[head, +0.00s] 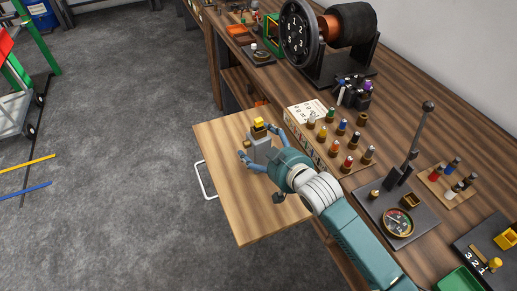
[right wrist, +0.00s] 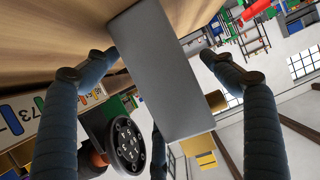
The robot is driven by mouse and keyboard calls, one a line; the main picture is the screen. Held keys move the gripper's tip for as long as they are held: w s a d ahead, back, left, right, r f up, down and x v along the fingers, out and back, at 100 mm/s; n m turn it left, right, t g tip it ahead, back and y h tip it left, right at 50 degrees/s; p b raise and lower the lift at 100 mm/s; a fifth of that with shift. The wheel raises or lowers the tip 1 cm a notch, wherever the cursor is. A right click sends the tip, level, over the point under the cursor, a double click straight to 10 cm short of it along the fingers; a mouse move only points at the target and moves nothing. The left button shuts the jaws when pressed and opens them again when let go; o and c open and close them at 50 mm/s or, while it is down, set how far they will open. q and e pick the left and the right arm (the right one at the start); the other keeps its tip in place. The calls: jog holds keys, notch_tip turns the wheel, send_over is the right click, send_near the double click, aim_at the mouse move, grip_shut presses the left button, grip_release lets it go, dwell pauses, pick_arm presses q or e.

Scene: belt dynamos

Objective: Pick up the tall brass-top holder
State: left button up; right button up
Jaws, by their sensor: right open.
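The tall brass-top holder (head: 260,150) is a grey block with a yellow, brass-coloured top, standing on a light wooden board. In the right wrist view the grey block (right wrist: 165,75) fills the middle, with a brass knob and a yellow piece near its top end. My right gripper (head: 257,142) is open, with its blue fingers on either side of the block. In the right wrist view the fingers (right wrist: 158,55) stand either side of the block, with a gap visible on the right; contact on the left is unclear. My left gripper is not in view.
The wooden board (head: 225,205) has a white handle (head: 205,180) and juts out beside the long workbench (head: 395,125). A rack of coloured pegs (head: 340,140), a dial plate with a lever (head: 398,222) and a large wheel machine (head: 325,45) stand on the bench. Grey floor is open at left.

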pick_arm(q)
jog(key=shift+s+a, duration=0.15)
pick_arm(e)
jog(key=shift+c, duration=0.5)
jog(key=shift+s, duration=0.1)
jog(key=c, duration=1.3)
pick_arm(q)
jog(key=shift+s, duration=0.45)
pick_arm(e)
jog(key=shift+r, duration=0.15)
jog(key=shift+c, duration=1.2)
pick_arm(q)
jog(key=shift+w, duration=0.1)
pick_arm(e)
notch_tip(320, 180, up, 20)
